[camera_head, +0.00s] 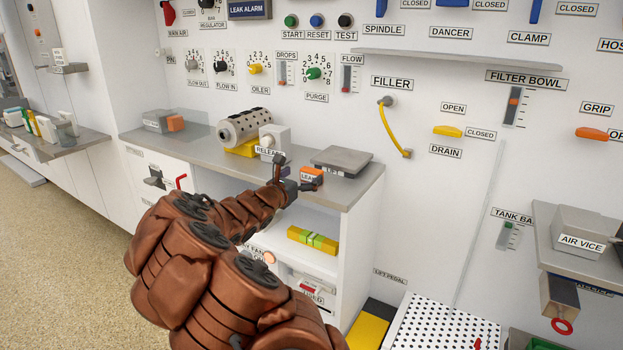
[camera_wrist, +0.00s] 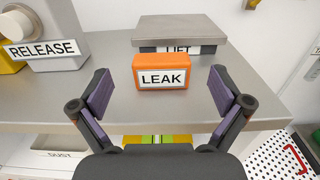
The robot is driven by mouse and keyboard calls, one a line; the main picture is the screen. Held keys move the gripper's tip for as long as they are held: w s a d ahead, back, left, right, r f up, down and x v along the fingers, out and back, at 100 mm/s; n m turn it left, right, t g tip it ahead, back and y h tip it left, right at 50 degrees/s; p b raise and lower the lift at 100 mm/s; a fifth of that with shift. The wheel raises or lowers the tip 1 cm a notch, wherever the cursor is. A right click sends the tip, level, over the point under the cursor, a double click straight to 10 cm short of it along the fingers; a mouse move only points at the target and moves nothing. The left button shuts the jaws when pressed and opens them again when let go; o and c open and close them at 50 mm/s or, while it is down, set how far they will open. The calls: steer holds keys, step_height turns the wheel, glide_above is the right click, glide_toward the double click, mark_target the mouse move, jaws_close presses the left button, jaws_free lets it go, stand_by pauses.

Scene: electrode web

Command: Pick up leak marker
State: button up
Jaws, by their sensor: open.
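The leak marker (camera_wrist: 161,84) is a small orange block with a white LEAK label on its front. It stands on the grey shelf near the front edge, and it also shows in the head view (camera_head: 311,175). My gripper (camera_wrist: 161,92) is open, with its dark, purple-padded fingers apart to the left and right of the marker. The fingertips look a little short of the marker, and nothing is between them. In the head view my gripper (camera_head: 294,178) is at the shelf's front edge, close to the marker's left side, and partly hides it.
A grey LIFT block (camera_head: 342,161) stands right behind the marker. The RELEASE block (camera_head: 273,140) and a perforated cylinder (camera_head: 243,126) stand to the left. The grey shelf (camera_wrist: 110,110) is bare around the marker. A yellow and green item (camera_head: 312,239) lies on the lower shelf.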

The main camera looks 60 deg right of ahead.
mark_target(312, 169)
steer(key=shift+d+b, duration=0.55)
steer(key=shift+d, duration=1.8)
steer(key=c, duration=1.2)
steer(key=shift+r, duration=0.1)
steer(key=shift+c, duration=0.2)
